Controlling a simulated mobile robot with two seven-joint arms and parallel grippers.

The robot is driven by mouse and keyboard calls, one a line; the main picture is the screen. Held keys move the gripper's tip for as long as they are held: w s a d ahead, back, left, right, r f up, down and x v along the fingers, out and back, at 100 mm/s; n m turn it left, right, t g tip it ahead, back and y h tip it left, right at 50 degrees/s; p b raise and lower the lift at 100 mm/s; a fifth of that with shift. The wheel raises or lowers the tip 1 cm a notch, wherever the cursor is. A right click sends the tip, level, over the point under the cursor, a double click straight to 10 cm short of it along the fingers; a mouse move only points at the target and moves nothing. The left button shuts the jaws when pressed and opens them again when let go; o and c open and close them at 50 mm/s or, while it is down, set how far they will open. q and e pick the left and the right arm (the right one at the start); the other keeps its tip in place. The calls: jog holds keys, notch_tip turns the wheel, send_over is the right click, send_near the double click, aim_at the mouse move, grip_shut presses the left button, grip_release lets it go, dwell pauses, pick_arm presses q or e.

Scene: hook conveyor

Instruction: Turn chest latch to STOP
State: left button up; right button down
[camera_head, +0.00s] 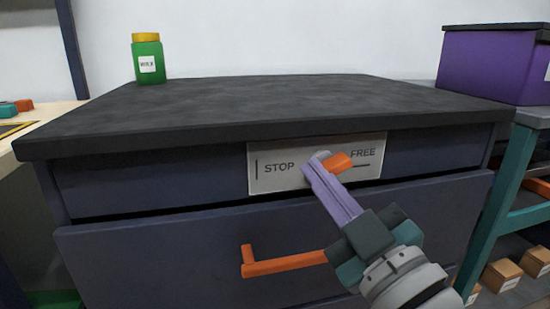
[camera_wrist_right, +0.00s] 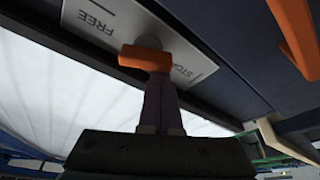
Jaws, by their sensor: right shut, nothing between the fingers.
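The chest (camera_head: 140,180) is dark blue with a black top. Its white plate (camera_head: 262,180) reads STOP on the left and FREE on the right. The orange latch (camera_head: 339,162) sits at the plate's middle and points right, toward FREE, tilted slightly up. My right gripper (camera_head: 315,163) is shut and empty, its lilac fingers up against or just in front of the latch's pivot end. In the right wrist view the fingertips are close to the orange latch (camera_wrist_right: 146,58); I cannot tell if they touch. The left gripper is not in view.
An orange drawer handle (camera_head: 285,264) sticks out below the plate, beside my right wrist. A purple box (camera_head: 490,65) is on the teal shelf at right.

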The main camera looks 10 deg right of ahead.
jog(key=n, duration=0.2)
jog(key=n+g+y+p, duration=0.1)
jog(key=n, duration=0.1)
jog(key=n+g+y+p, duration=0.1)
jog(key=n, duration=0.2)
jog(key=shift+d+f, duration=0.1)
jog(key=shift+f, duration=0.25)
jog(key=shift+d+f+n+g+p, duration=0.15)
jog(key=shift+n+g+p, duration=0.3)
jog(key=shift+n, duration=0.6)
jog(key=shift+d+f+n+g+p, duration=0.1)
jog(key=shift+f+n+g+p, duration=0.35)
jog(key=shift+n, duration=0.65)
jog(key=shift+d+n+g+p, duration=0.1)
jog(key=shift+n+g+p, duration=0.1)
jog(key=shift+n+p, duration=0.65)
jog(key=shift+n, duration=0.3)
jog(key=shift+a, duration=0.1)
